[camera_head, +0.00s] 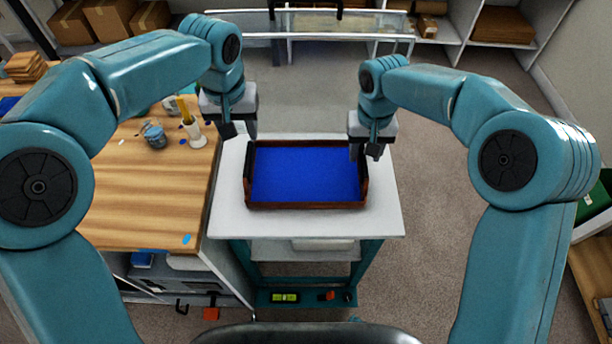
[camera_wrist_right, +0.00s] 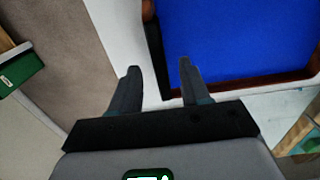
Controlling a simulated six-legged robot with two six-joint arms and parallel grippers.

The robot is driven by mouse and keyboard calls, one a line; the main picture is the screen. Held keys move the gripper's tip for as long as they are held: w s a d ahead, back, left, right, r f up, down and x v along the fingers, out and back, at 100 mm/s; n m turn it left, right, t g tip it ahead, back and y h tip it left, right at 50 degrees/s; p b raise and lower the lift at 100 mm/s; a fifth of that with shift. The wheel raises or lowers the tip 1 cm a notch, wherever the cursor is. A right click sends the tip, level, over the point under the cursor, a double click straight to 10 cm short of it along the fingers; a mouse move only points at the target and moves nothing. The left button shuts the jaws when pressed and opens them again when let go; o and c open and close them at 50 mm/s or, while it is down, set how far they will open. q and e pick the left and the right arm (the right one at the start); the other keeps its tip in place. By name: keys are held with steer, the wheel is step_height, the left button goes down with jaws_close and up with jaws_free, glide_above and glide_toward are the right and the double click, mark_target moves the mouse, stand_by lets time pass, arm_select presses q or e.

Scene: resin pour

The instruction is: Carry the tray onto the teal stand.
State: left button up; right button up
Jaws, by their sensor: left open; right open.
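The tray (camera_head: 305,206) has a brown wooden rim, a flat blue inside and dark handles at its left and right ends. It sits level on the white top of the teal-framed stand (camera_head: 385,218). My left gripper (camera_head: 240,132) is open just outside the tray's back left corner. My right gripper (camera_head: 366,152) is open at the tray's right end. In the right wrist view, the dark handle (camera_wrist_right: 153,45) shows between the open fingers of that gripper (camera_wrist_right: 159,68). I cannot tell whether they touch it. The tray's rim (camera_wrist_right: 275,80) also shows there.
A wooden workbench (camera_head: 150,205) stands close on the left, with a cup (camera_head: 155,136) and a container of sticks (camera_head: 193,132) on it. A glass-sided frame (camera_head: 330,40) and shelves with boxes stand behind. Grey floor (camera_head: 440,220) is clear to the right.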

step_height(320, 180, up, 10)
steer(key=shift+f, duration=0.25)
stand_by(0.4)
